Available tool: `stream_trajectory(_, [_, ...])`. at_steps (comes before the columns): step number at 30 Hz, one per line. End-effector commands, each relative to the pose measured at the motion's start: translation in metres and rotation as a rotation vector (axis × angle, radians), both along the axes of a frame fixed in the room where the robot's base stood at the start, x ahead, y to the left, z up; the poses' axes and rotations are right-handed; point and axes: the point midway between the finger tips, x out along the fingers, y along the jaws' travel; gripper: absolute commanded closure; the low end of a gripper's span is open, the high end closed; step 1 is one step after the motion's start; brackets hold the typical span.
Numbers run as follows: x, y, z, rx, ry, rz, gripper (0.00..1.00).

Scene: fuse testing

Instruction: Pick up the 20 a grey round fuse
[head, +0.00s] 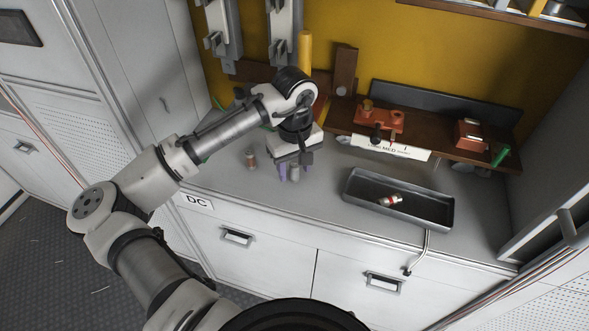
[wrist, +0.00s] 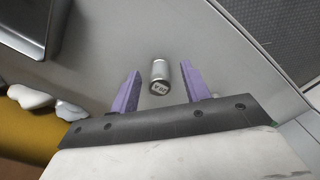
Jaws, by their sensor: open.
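The grey round fuse (head: 294,173) stands upright on the grey counter below my gripper (head: 288,172). In the wrist view the fuse (wrist: 159,76) is a small metallic cylinder with a pale label on its end; the lettering looks like "20 A" but is hard to read. My gripper (wrist: 160,88) is open, with one purple finger on each side of the fuse. Gaps show between the fuse and both fingers. Whether the fingertips reach down to the fuse's height is hard to tell.
A brownish fuse (head: 251,159) stands left of my gripper. A dark tray (head: 358,184) with a red and white fuse (head: 391,200) lies to the right. A wooden shelf (head: 480,152) with orange devices (head: 378,117) is behind.

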Motion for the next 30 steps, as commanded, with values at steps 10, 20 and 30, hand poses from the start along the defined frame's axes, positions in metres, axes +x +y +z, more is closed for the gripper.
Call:
stream_trajectory(10, [0.0,0.0,0.0,0.0,0.0,0.0,0.85])
stream_trajectory(20, [0.0,0.0,0.001,0.0,-0.001,0.0,1.0])
stream_trajectory(30, [0.001,0.0,0.025,0.0,-0.003,0.0,1.0])
